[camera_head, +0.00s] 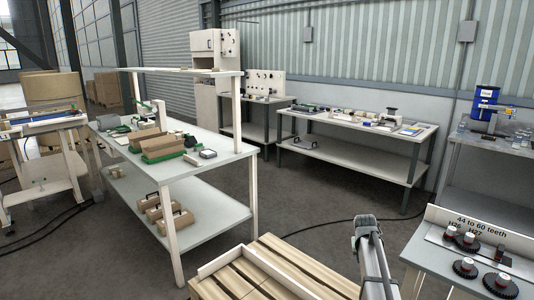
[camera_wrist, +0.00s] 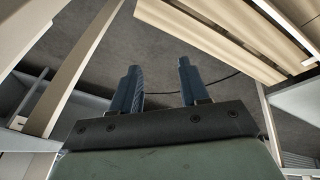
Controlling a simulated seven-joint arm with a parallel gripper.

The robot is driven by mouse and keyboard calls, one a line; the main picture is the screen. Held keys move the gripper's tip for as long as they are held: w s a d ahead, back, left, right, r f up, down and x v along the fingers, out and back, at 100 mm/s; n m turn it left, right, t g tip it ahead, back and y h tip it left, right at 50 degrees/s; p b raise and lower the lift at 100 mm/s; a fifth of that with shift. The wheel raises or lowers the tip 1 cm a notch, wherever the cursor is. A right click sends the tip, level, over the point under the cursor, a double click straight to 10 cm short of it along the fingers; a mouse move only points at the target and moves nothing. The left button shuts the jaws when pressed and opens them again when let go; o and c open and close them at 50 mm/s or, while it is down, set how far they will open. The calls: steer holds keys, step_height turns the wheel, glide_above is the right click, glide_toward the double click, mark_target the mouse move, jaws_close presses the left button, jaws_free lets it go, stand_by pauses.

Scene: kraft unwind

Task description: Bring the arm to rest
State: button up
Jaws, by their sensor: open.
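My gripper (camera_wrist: 158,66) shows in the wrist view with its two dark blue fingers apart. Nothing is between the fingers, and bare grey floor lies beyond them. Part of my arm rises at the bottom of the head view, to the right of a slatted wooden pallet (camera_head: 283,277). I cannot make out the fingers in the head view. Wooden slats (camera_wrist: 215,38) cross the upper right of the wrist view, apart from the fingers.
A workbench (camera_head: 190,173) with boxes and a lower shelf stands left. A long bench (camera_head: 345,157) stands at the back wall. A gear table (camera_head: 450,262) labelled "44 to 60 teeth" is close on the right. A dark cable (camera_head: 318,228) crosses the open floor between.

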steer(key=s+a+f+g+y, duration=0.15)
steer(key=s+a+f, duration=0.25)
steer(key=s+f, duration=0.45)
steer(key=s+a+f+n+g, duration=0.15)
steer(key=s+a+f, duration=0.25)
steer(key=s+f, duration=0.45)
steer(key=s+a+f+g+y, duration=0.1)
steer(key=s+a+f+g, duration=0.1)
steer(key=s+a+f, duration=0.6)
steer(key=s+a+f+g, duration=0.1)
steer(key=s+f, duration=0.3)
steer(key=s, duration=0.6)
steer(key=s+a+f+g, duration=0.2)
steer(key=s+f, duration=0.2)
steer(key=s, duration=0.7)
steer(key=s+a+f+g, duration=0.1)
steer(key=s+f, duration=0.3)
steer(key=s, duration=0.6)
steer(key=shift+s+a+f+g, duration=0.2)
steer(key=shift+a+f+g, duration=0.1)
steer(key=shift+f+g, duration=0.15)
